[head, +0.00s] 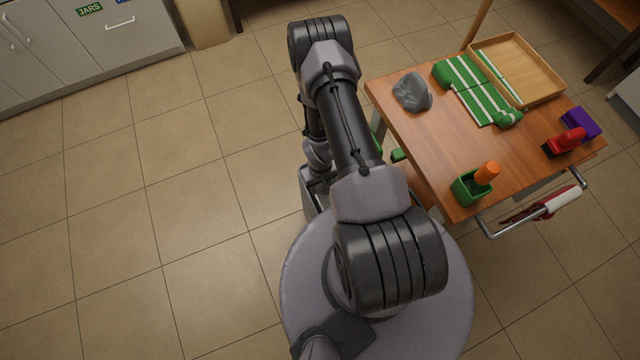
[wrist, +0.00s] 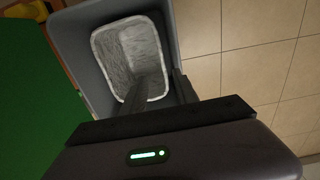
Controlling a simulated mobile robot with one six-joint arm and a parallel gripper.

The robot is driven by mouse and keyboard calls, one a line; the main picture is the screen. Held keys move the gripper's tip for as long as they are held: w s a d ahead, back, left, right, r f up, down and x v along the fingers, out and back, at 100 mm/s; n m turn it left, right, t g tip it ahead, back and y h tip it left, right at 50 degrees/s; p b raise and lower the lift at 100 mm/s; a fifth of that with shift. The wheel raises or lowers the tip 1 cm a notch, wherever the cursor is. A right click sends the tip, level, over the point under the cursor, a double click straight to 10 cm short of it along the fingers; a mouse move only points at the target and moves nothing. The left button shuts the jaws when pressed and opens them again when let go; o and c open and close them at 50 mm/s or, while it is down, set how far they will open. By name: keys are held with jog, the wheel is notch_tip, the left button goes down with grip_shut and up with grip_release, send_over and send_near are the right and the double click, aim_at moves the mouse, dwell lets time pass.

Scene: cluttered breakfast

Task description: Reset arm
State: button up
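My arm rises from my round base in the head view and reaches away toward the top of the picture, left of the wooden cart. My gripper (wrist: 165,82) shows in the wrist view as two dark fingers with a gap between them, and I see nothing held in it. The fingers point over a grey bin (wrist: 90,62) with a whitish, wrinkled liner. In the head view my gripper is hidden behind my arm.
The cart (head: 425,150) at right bears a grey crumpled lump (head: 412,92), green-white striped cloth (head: 466,88), a wooden tray (head: 540,75), a green holder (head: 466,190), red (head: 565,141) and purple (head: 580,123) items. Grey cabinets (head: 60,55) stand upper left. Tiled floor at left is clear.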

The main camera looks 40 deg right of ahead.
jog(key=shift+r+p, duration=0.35)
jog(key=shift+r, duration=1.15)
